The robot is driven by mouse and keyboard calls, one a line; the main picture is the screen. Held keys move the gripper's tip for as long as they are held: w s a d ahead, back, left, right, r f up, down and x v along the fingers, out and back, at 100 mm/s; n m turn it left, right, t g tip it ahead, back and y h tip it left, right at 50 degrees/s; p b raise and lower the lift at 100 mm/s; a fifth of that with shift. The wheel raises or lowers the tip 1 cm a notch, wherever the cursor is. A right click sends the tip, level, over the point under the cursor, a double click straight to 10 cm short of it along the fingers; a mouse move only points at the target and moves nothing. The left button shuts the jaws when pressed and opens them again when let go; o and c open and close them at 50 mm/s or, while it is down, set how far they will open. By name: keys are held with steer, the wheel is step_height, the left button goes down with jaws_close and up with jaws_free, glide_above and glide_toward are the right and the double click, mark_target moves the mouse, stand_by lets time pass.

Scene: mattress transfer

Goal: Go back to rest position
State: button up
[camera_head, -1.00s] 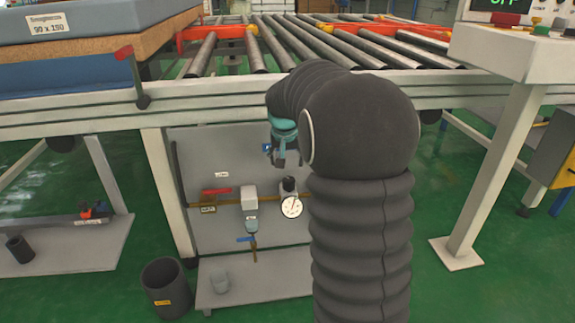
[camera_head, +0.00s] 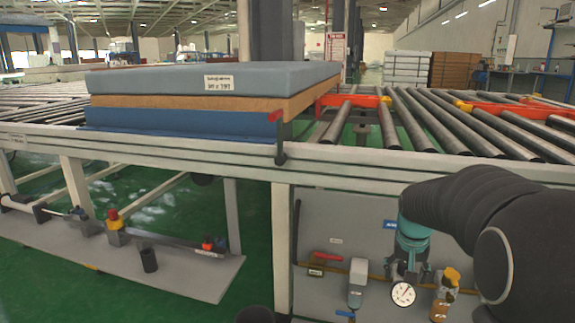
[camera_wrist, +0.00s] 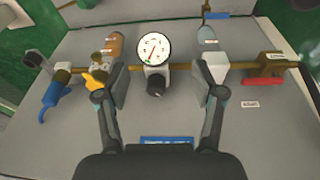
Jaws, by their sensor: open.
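My gripper (camera_wrist: 165,88) is open in the wrist view, its two fingers spread apart with nothing held between them. It faces a grey panel (camera_wrist: 250,140) with a white round gauge (camera_wrist: 153,49) seen between and beyond the fingertips. In the head view my dark arm enters from the right, and its teal wrist hangs in front of the panel (camera_head: 335,215), just above the gauge (camera_head: 403,294). The fingers are hard to make out there. A stack of mattresses (camera_head: 215,80), grey-blue over brown over blue, lies on the conveyor at the left.
The roller conveyor (camera_head: 440,120) runs across, with a white frame edge (camera_head: 230,165) above the panel. A red-handled valve (camera_head: 326,257) and a filter unit (camera_head: 357,282) are on the panel. A low shelf (camera_head: 180,268) is at the left. Green floor shows between the legs.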

steer(key=s+a+r+n+t+p, duration=0.1)
steer(key=s+a+r, duration=0.3)
steer(key=s, duration=0.4)
steer(key=s+a+r+n+t+y+p, duration=0.1)
steer(key=s+a+r+p, duration=0.3)
steer(key=s, duration=0.5)
steer(key=s+a+r+n+t+p, duration=0.1)
steer(key=s+a+r+p, duration=0.1)
steer(key=s+a+r, duration=0.3)
steer(key=s, duration=0.3)
steer(key=shift+s+r+n, duration=0.3)
steer(key=shift+n, duration=0.1)
steer(key=shift+a, duration=0.1)
stand_by(0.4)
